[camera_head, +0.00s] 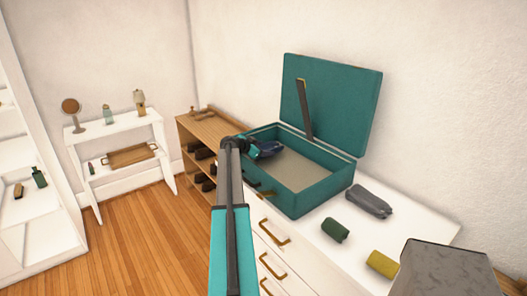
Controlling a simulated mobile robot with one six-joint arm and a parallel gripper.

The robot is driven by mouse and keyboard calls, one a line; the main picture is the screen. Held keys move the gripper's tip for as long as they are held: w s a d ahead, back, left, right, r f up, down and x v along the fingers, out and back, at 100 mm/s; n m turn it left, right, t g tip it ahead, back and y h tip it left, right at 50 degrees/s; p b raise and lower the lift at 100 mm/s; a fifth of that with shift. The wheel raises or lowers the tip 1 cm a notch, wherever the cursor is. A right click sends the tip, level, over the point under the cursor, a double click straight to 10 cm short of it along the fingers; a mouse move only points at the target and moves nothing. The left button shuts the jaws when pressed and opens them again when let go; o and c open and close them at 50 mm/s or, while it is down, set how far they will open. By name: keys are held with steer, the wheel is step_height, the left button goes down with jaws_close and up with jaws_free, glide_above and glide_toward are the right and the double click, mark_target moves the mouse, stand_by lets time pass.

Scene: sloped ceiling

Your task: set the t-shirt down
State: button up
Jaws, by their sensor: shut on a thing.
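My gripper (256,152) is at the end of my teal and grey arm, over the left part of the open teal suitcase (323,193). It is shut on a small dark blue bundle (269,148), which looks like the folded t-shirt. Gripper and bundle are small here and partly merge, so the fingertips are hard to make out. The bundle is at the suitcase's back left, near the inner wall; I cannot tell whether it touches the floor of the case. The suitcase's beige floor is otherwise bare.
The suitcase stands on a white dresser (419,226), its lid raised at the back with a dark strap. A grey roll (369,202), a green roll (335,230) and a yellow roll (382,263) lie to its right. A wooden shoe shelf (212,128) and white shelf (118,134) stand left.

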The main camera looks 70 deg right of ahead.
steer(key=shift+s+a+f, duration=0.15)
steer(key=shift+a+f, duration=0.05)
steer(key=shift+f, duration=0.5)
steer(key=o, duration=1.2)
steer(key=shift+r+p, duration=0.35)
steer(key=shift+p, duration=0.15)
steer(key=shift+r+p, duration=0.25)
steer(key=shift+p, duration=0.3)
steer(key=shift+r+b+v, duration=0.15)
steer(key=shift+b+v, duration=0.8)
steer(key=shift+v, duration=2.05)
steer(key=shift+r+b+v, duration=0.1)
steer(key=shift+b+v, duration=0.85)
steer(key=shift+v, duration=2.1)
steer(key=shift+d, duration=0.2)
